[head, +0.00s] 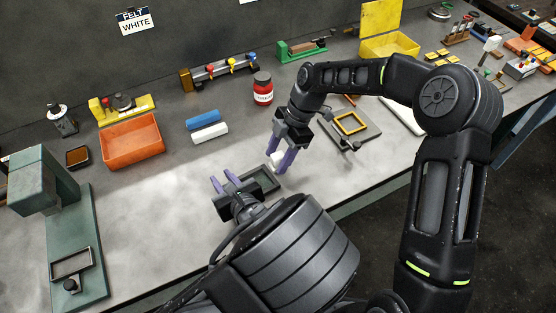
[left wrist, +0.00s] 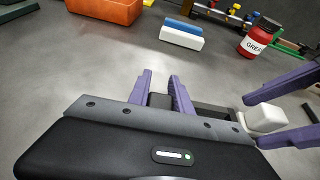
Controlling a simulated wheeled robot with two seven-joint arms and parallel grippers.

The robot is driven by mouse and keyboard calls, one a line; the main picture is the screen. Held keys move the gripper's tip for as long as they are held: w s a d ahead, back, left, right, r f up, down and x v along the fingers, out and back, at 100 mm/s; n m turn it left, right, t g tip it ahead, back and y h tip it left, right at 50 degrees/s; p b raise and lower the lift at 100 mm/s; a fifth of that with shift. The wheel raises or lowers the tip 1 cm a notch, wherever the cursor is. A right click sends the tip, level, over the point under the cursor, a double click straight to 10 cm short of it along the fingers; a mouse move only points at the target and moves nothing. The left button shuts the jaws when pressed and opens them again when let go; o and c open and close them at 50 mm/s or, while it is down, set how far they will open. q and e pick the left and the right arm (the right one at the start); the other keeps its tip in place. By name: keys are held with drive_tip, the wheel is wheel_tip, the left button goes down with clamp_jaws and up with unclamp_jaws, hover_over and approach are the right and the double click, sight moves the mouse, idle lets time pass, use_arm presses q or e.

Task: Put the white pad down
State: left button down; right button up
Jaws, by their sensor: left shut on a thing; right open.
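The white pad (head: 277,161) is a small white block between the fingers of my right gripper (head: 285,160), at the right end of a dark shallow tray (head: 270,187). The pad also shows at the right of the left wrist view (left wrist: 266,118), with purple fingers on either side. My right gripper is open around it; whether the pad rests on the tray is hard to tell. My left gripper (head: 220,182) is at the tray's left end, shut on a dark part that looks like the tray's. Its fingers show in the left wrist view (left wrist: 163,85).
Blue and white bars (head: 208,128) lie behind the tray, with a red jar (head: 263,88) to their right. An orange bin (head: 132,140) stands further left, and a green press (head: 75,240) at far left. A board with a yellow frame (head: 350,124) lies right.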

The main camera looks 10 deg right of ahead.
idle(0.6)
clamp_jaws()
idle(0.3)
